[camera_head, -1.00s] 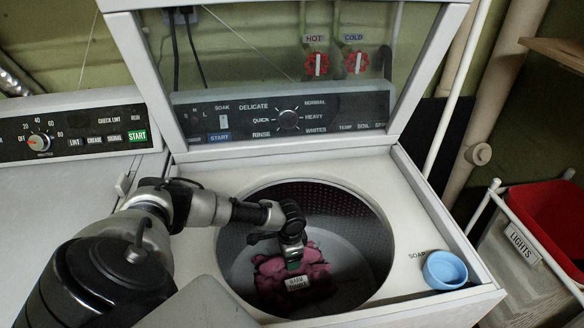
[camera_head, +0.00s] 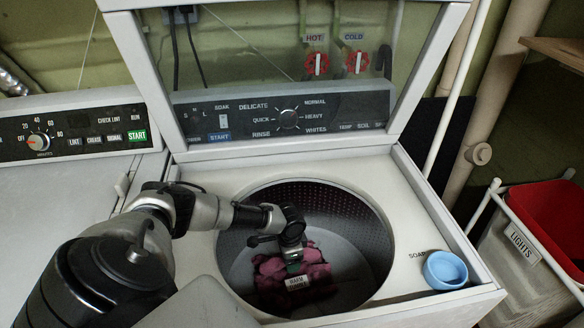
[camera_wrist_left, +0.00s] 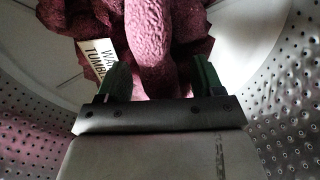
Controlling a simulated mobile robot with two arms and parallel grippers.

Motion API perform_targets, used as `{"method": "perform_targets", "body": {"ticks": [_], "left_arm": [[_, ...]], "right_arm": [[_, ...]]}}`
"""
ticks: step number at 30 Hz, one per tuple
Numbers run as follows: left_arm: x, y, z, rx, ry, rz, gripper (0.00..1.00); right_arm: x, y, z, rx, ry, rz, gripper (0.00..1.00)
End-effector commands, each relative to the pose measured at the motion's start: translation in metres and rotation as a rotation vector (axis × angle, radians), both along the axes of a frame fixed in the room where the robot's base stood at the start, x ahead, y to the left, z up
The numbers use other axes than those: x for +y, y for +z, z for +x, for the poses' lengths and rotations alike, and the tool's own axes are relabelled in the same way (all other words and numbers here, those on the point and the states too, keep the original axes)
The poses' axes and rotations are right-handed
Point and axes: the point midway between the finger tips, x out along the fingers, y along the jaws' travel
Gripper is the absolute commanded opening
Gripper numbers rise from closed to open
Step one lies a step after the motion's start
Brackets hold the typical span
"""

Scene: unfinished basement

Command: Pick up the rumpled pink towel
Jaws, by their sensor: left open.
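The rumpled pink towel (camera_head: 318,272) lies at the bottom of the washer drum (camera_head: 355,230), with a white label on its front. My left gripper (camera_head: 293,267) reaches down into the drum and is at the towel. In the left wrist view the gripper (camera_wrist_left: 160,78) is open, with a raised fold of the towel (camera_wrist_left: 150,45) between its two green-lined fingers. The label (camera_wrist_left: 97,60) shows beside the left finger there. My right gripper is not in view.
The round drum rim surrounds my left arm. The washer's lid (camera_head: 290,50) stands open behind. A blue soap cup (camera_head: 445,270) sits on the washer top at the right. A red-lined basket (camera_head: 548,220) stands farther right.

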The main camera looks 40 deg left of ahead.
Motion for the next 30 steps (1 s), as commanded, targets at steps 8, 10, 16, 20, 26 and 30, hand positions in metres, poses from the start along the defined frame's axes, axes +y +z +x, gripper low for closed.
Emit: {"method": "perform_targets", "body": {"ticks": [8, 10, 16, 20, 26, 30], "left_arm": [[0.000, 0.000, 0.000, 0.000, 0.000, 0.000, 0.41], [0.000, 0.000, 0.000, 0.000, 0.000, 0.000, 0.30], [0.000, 0.000, 0.000, -0.001, -0.001, -0.001, 0.00], [0.000, 0.000, 0.001, -0.001, 0.000, -0.001, 0.00], [0.000, 0.004, 0.001, -0.004, -0.002, 0.000, 0.00], [0.000, 0.024, 0.001, -0.003, -0.001, -0.001, 0.00]], "right_arm": [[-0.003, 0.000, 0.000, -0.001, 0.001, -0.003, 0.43], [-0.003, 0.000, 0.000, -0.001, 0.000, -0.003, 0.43], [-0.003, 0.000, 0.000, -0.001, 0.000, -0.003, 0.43], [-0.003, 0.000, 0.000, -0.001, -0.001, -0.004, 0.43], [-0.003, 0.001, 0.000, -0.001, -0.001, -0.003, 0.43], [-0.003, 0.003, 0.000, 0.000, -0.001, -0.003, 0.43]]}}
